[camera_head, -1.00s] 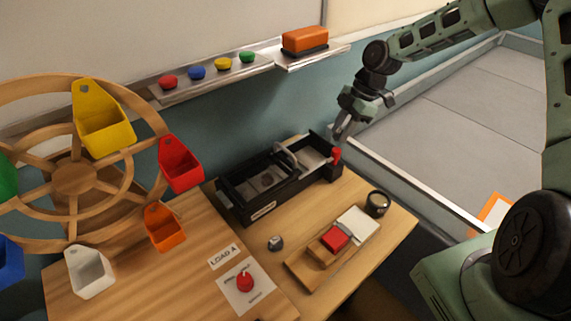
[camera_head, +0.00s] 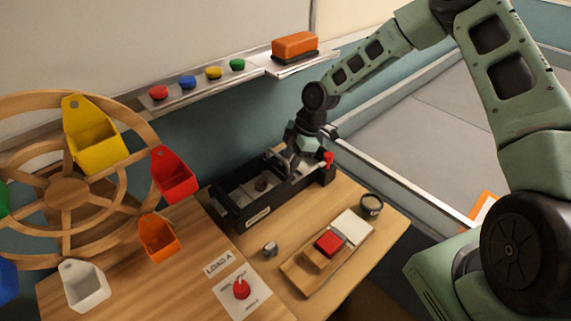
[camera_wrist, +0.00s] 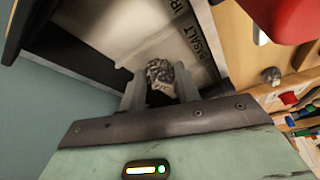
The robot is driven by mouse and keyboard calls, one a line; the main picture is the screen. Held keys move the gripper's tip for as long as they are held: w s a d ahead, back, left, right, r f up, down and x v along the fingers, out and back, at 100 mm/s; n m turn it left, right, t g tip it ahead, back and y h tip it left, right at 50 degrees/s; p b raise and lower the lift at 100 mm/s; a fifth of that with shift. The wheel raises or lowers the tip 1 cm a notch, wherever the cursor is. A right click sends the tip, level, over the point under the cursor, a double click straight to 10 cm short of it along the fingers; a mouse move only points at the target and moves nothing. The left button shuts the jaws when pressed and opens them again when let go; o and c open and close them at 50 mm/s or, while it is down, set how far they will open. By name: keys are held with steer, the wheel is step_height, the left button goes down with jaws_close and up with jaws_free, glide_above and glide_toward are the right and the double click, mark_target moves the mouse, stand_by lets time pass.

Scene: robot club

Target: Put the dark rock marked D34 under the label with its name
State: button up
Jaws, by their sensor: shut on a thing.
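In the wrist view, a speckled dark grey rock (camera_wrist: 160,72) sits between the fingers of my gripper (camera_wrist: 160,92), which is shut on it. A faint pale mark shows on the rock, but I cannot read it. A grey panel behind it bears a label reading BASALT (camera_wrist: 201,44) and another label starting IR (camera_wrist: 181,9). In the head view my gripper (camera_head: 288,160) is at the right part of a long black box (camera_head: 236,219); the held rock is hidden there. A dark lump (camera_head: 260,185) lies farther left inside the box.
A red knob (camera_head: 328,158) stands at the box's right end. In front are a small grey object (camera_head: 270,249), a wooden board (camera_head: 300,279) with a red block (camera_head: 330,243), and a dark round container (camera_head: 372,204). A wooden wheel with coloured buckets (camera_head: 68,196) stands left.

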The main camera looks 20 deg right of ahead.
steer(key=shift+a+f, duration=0.7)
steer(key=o, duration=0.9)
steer(key=shift+f, duration=0.15)
steer(key=shift+c, duration=0.2)
steer(key=v, duration=0.5)
steer(key=shift+w, duration=0.1)
steer(key=d+b, duration=0.2)
steer(key=d, duration=1)
steer(key=shift+b, duration=0.35)
